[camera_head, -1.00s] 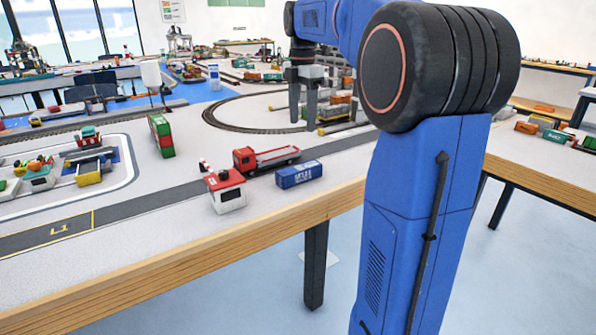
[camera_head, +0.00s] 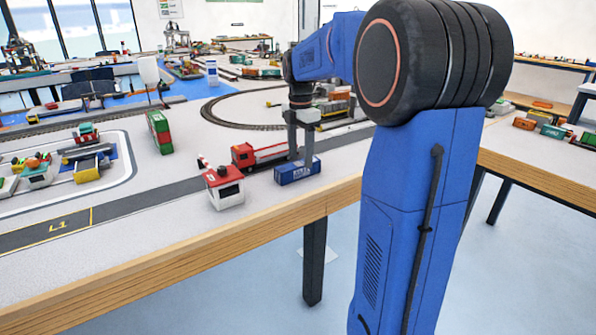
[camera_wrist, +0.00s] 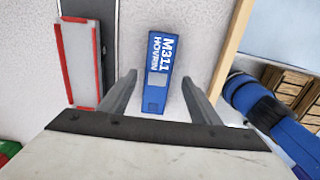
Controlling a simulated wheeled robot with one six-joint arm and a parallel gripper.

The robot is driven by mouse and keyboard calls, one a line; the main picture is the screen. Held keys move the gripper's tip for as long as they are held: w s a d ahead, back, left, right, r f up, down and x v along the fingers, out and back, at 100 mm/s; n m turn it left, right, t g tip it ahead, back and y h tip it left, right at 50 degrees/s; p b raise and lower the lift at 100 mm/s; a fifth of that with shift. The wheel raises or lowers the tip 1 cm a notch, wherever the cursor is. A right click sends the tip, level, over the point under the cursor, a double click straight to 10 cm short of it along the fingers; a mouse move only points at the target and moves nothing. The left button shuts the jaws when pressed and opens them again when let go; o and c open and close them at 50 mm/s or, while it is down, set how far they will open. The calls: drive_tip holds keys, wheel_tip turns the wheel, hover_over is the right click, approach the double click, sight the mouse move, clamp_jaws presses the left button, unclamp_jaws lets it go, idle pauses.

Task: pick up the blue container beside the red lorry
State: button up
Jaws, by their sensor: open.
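The blue container (camera_head: 290,174) lies on the table near its front edge, beside the red lorry (camera_head: 244,156). My gripper (camera_head: 300,160) is open just above the container, its fingers reaching down towards it. In the wrist view the container (camera_wrist: 156,98) shows white lettering and lies between the two open fingers (camera_wrist: 158,80), with visible space on both sides. The lorry's red-edged grey bed (camera_wrist: 78,62) is left of the left finger. I cannot tell exactly how high the fingertips are above the container.
A red-roofed white hut (camera_head: 224,187) stands left of the container, near the lorry's cab. A green and red container stack (camera_head: 160,132) is farther left. The wooden table edge (camera_head: 180,262) runs close in front. A curved rail track (camera_head: 225,122) lies behind.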

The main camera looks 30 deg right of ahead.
sight(300, 163)
drive_tip(key=shift+w+f, duration=0.2)
drive_tip(key=shift+f, duration=2.05)
drive_tip(key=c, duration=1.2)
